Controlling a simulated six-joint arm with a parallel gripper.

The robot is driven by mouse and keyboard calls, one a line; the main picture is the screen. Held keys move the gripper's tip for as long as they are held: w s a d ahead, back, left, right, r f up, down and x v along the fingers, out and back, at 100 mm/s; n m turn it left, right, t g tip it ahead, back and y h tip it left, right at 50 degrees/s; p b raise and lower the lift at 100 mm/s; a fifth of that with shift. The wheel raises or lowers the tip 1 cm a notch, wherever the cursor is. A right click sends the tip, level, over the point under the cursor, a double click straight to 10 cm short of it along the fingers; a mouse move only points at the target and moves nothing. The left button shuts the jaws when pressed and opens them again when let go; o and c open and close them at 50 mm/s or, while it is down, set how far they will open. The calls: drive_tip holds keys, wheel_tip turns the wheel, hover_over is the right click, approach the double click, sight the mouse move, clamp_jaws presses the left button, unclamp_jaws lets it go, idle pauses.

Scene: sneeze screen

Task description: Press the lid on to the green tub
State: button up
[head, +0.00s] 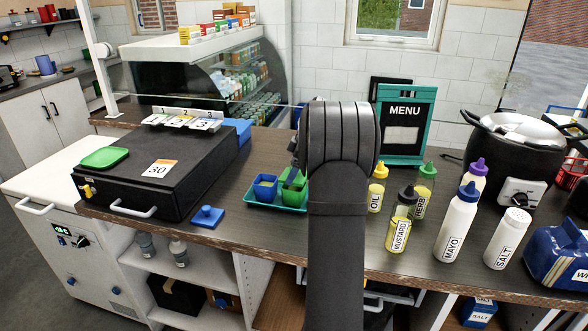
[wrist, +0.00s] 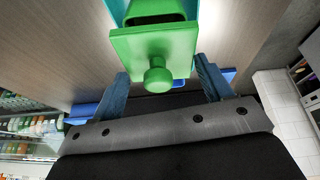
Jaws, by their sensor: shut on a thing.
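The green lid (wrist: 128,46), a square plate with a round knob, is between the two blue fingers of my gripper (wrist: 160,66) in the wrist view. Whether lid and tub touch, I cannot tell. In the head view the green tub (head: 294,190) stands in a teal tray (head: 260,204). My arm hides most of my gripper and the lid there.
A blue tub (head: 265,187) stands left of the green one. A blue lid (head: 207,216) lies near the counter's front edge. A black box (head: 150,180) with a green plate (head: 104,157) is at left. Several bottles, including mustard (head: 398,234), stand at right.

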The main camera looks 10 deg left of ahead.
drive_tip(key=shift+f, duration=0.75)
drive_tip(key=shift+c, duration=0.4)
idle(1.4)
drive_tip(key=o, duration=0.8)
drive_tip(key=shift+r, duration=0.15)
drive_tip(key=shift+v, duration=3.45)
drive_tip(key=shift+s, duration=0.1)
drive_tip(key=shift+x, duration=3.5)
